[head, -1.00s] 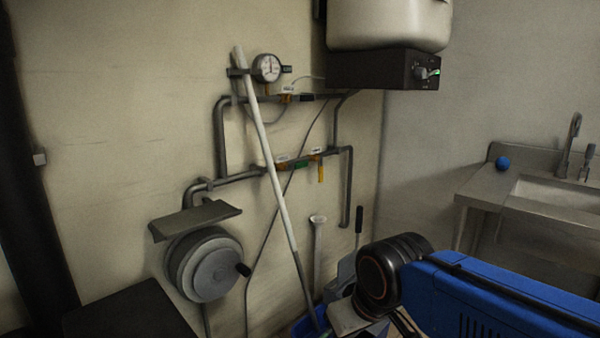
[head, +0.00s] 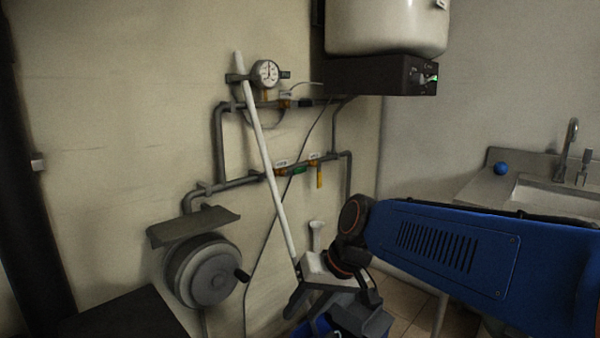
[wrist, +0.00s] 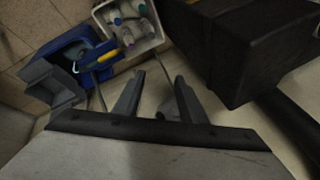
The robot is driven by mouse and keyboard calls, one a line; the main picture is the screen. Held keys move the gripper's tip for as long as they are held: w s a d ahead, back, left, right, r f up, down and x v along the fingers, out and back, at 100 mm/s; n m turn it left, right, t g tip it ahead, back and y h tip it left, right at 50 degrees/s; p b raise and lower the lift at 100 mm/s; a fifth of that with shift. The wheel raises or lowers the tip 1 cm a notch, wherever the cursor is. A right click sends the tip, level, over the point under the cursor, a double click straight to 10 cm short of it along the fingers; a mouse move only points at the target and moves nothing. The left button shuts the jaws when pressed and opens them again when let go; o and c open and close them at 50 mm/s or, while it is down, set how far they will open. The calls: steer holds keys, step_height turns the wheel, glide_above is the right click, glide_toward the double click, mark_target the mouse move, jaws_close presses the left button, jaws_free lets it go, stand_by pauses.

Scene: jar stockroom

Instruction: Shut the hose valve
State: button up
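Small labelled valves sit on the grey wall pipes in the head view; their labels are too small to read, so I cannot tell which is the hose valve. On the lower pipe are a valve with a green handle (head: 296,170) lying along the pipe and one with a yellow handle (head: 319,179) hanging down. An upper-pipe valve (head: 285,102) has a dark handle along the pipe. My gripper (head: 328,312) is low in front of the wall, below the valves and apart from them. In the wrist view, its fingers (wrist: 158,88) are spread with nothing between them.
A white pole (head: 266,150) leans across the pipes, left of the lower valves. A round drum with a crank (head: 205,272) is at lower left. A blue bucket (wrist: 85,48), a crate of bottles (wrist: 150,40) and a black box (wrist: 235,45) lie below my gripper. A sink stands right.

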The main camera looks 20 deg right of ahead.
steer(key=w+r+m+t+y, duration=0.25)
steer(key=w+r, duration=0.25)
steer(key=w, duration=0.7)
steer(key=m+t, duration=1)
glide_toward(301, 171)
steer(key=shift+n, duration=0.25)
steer(key=x, duration=1)
steer(key=shift+w, duration=0.35)
jaws_close()
